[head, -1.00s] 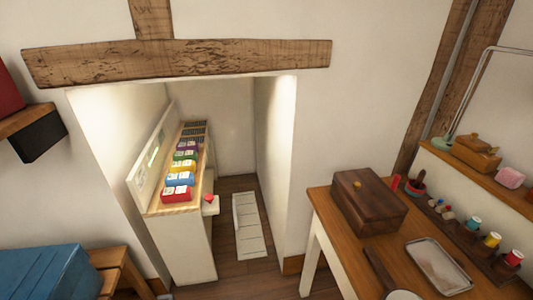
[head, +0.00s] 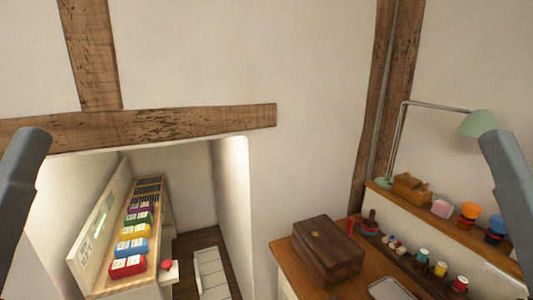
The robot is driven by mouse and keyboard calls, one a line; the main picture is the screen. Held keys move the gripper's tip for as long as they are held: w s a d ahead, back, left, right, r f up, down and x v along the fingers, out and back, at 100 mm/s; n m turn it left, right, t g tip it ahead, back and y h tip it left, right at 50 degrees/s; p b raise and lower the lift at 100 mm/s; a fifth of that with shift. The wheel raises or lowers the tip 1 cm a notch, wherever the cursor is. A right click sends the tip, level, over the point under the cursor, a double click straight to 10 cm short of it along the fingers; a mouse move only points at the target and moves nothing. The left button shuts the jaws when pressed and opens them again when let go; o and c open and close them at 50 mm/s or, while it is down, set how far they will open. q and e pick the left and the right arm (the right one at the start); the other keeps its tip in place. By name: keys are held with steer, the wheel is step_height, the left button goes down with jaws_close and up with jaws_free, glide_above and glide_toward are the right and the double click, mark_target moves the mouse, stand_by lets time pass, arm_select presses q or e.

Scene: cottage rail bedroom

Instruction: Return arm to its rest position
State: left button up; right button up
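Grey links of my two arms show at the left and right edges of the head view. The left one rises along the left edge and the right one along the right edge. Neither gripper is in the picture, so I cannot see whether they hold anything. Nothing is in contact with the visible arm parts.
A wooden table (head: 284,262) at lower right bears a dark brown box (head: 328,252) and a metal tray (head: 390,289). A shelf (head: 450,230) behind it holds spools and a green lamp (head: 477,123). An alcove at left has a counter with several coloured packs (head: 128,266).

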step_height(320, 180, up, 38)
steer(key=p, duration=3.6)
step_height(320, 180, down, 57)
steer(key=b, duration=5.7)
step_height(320, 180, up, 57)
steer(key=p, duration=5.7)
steer(key=shift+r, duration=0.15)
